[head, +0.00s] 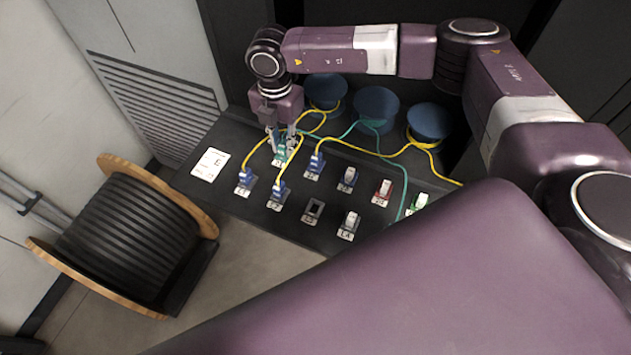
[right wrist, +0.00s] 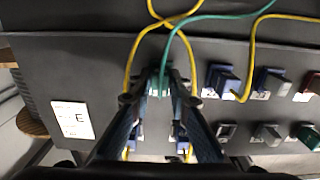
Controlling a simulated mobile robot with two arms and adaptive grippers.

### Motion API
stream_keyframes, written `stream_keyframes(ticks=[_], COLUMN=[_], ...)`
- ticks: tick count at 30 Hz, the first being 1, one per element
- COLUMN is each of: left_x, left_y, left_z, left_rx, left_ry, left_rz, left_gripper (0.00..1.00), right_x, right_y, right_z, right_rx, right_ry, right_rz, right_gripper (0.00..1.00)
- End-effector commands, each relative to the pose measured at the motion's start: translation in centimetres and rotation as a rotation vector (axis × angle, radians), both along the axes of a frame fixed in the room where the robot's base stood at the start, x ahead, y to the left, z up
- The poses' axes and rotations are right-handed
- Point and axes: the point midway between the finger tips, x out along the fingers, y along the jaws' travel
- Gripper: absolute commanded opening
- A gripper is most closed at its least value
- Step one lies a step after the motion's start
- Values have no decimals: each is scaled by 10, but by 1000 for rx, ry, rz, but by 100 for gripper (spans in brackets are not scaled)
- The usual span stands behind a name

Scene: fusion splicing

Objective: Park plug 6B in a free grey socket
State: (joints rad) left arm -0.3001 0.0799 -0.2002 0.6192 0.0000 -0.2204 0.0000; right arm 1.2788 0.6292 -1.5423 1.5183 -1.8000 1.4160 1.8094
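My right gripper (head: 283,134) points down at the back row of the dark panel, with its fingers on either side of a teal plug (head: 282,152) with a teal cable. In the right wrist view, the plug (right wrist: 159,86) shows between the fingertips; I cannot tell whether they press on it. No label 6B is readable. An open grey socket (head: 313,210) with a dark opening sits in the front row; it also shows in the right wrist view (right wrist: 226,131). Another grey socket (head: 349,225) has a pale piece in it. My left gripper is not in view.
Blue plugs with yellow cables (head: 245,180) (head: 278,194) (head: 315,164) stand close by. A red socket (head: 382,192) and a green one (head: 418,203) are further right. Yellow and teal cables cross near blue round drums (head: 376,106). A white card (head: 210,164) lies left.

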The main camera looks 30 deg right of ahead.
Motion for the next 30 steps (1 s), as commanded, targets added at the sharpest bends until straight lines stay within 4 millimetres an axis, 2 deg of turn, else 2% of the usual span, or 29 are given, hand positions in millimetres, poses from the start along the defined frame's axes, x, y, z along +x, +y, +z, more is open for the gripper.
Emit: stream_keyframes(ticks=[1, 4, 15, 30], left_x=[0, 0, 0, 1], left_y=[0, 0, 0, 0], left_z=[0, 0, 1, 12], left_rx=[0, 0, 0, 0], left_ry=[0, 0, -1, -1], left_rz=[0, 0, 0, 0], left_gripper=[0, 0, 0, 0], right_x=[0, 0, 0, 0], right_y=[0, 0, 0, 0], right_z=[0, 0, 1, 21], right_rx=[0, 0, 1, 1], right_ry=[0, 0, -1, -1], right_rz=[0, 0, 0, 0], right_gripper=[9, 0, 0, 0])
